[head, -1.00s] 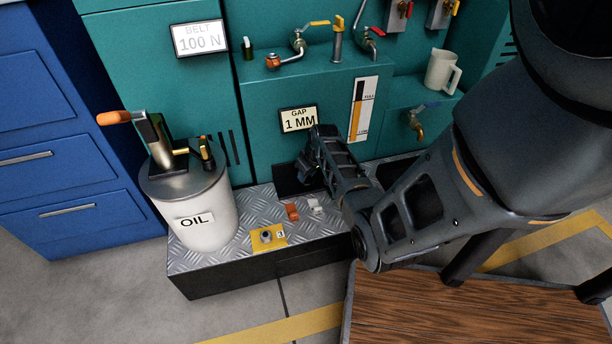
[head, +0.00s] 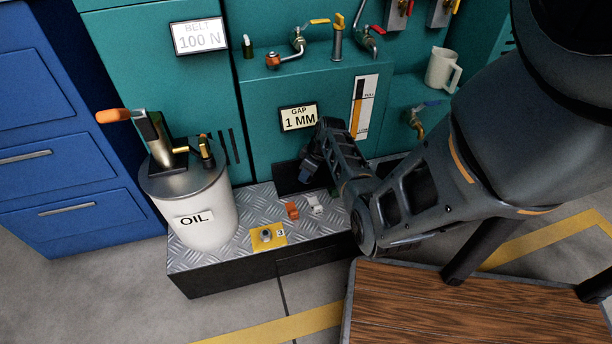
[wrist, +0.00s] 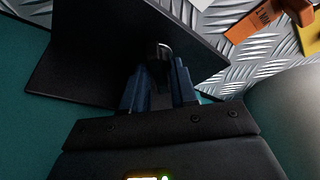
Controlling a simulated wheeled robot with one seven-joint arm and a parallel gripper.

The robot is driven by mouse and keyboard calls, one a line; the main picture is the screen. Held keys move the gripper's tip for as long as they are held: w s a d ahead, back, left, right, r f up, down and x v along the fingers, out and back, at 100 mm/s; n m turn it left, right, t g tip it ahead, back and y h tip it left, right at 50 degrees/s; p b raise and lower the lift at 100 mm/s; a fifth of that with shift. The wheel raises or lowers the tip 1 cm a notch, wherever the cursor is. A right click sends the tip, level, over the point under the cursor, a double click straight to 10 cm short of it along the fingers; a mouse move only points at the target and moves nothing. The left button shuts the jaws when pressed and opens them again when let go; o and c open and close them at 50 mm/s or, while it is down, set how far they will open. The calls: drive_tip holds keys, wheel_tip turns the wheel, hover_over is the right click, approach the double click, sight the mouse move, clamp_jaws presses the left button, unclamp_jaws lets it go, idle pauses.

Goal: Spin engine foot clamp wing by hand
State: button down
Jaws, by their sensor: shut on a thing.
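My gripper (head: 308,172) is low in front of the teal panel, above the rear of the diamond-plate step, in the head view. In the wrist view its two blue fingers (wrist: 158,75) are closed on a small dark, rounded piece (wrist: 158,50), which looks like the clamp wing. The piece stands before a flat black plate (wrist: 85,60). Its lower part is hidden between the fingers, and the wing's shape and angle cannot be told. In the head view the gripper and arm hide the held piece.
The diamond-plate step (head: 205,255) carries a white oil can (head: 200,222), an orange tag (head: 292,210), a white piece (head: 314,204) and a yellow plate with a nut (head: 278,242). A gap sign (head: 298,117) reads 1 MM. A drain tap (head: 418,125) is right of my gripper.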

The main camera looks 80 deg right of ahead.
drive_tip(key=shift+f, duration=0.1)
drive_tip(key=n+y+b, duration=0.1)
drive_tip(key=n, duration=0.3)
drive_tip(key=shift+y, duration=0.3)
drive_tip(key=c, duration=1.1)
unclamp_jaws()
drive_tip(key=shift+o, duration=0.2)
